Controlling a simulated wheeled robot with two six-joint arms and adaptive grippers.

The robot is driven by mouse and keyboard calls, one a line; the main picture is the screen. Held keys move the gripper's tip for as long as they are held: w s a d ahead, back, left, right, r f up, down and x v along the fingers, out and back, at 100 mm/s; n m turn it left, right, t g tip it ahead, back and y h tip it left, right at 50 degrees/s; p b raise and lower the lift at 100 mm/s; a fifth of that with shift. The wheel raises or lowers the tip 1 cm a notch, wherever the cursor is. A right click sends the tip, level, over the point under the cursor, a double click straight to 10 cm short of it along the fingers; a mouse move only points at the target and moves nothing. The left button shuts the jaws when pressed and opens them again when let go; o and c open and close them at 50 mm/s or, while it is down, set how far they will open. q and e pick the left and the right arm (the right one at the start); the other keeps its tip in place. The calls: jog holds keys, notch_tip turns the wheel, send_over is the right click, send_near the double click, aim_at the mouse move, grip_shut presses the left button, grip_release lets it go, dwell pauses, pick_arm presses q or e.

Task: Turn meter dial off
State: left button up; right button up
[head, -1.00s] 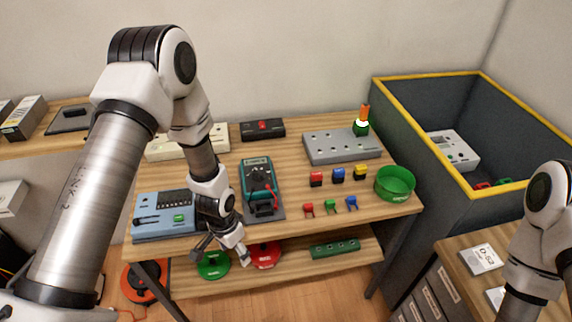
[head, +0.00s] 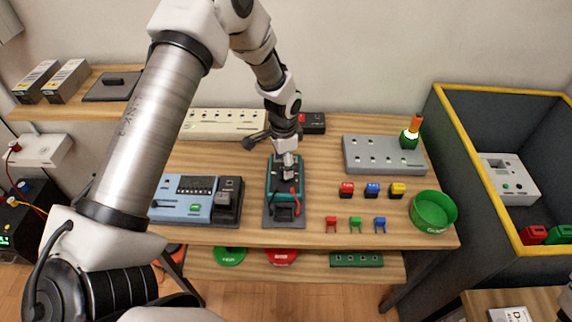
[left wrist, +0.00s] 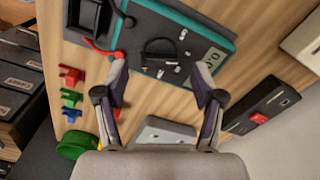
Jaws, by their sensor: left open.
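The teal meter (head: 271,181) stands on a grey base on the wooden bench in the head view, partly hidden by my left gripper (head: 289,172). In the left wrist view, the meter (left wrist: 150,24) shows its dark face with a black round dial (left wrist: 159,50) and a small display (left wrist: 211,62) that seems to read OFF. My left gripper (left wrist: 160,88) is open and empty, its two fingers apart near the meter face with the dial between and beyond them. Whether a finger touches the meter is unclear. My right gripper is out of view.
A blue device (head: 182,207) stands left of the meter, with a grey socket box (head: 384,156) to the right. Small coloured blocks and clips and a green bowl (head: 433,211) lie right of it. A dark bin (head: 461,160) with yellow rim borders the bench.

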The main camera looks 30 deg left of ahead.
pick_arm(q)
jog(key=f, duration=0.1)
jog(key=w+f, duration=0.1)
jog(key=f, duration=0.1)
jog(key=shift+d+f, duration=0.1)
jog(key=shift+f, duration=0.05)
jog(key=shift+s, duration=0.2)
jog(key=shift+s+r, duration=0.1)
jog(key=shift+r, duration=0.1)
jog(key=c, duration=1.1)
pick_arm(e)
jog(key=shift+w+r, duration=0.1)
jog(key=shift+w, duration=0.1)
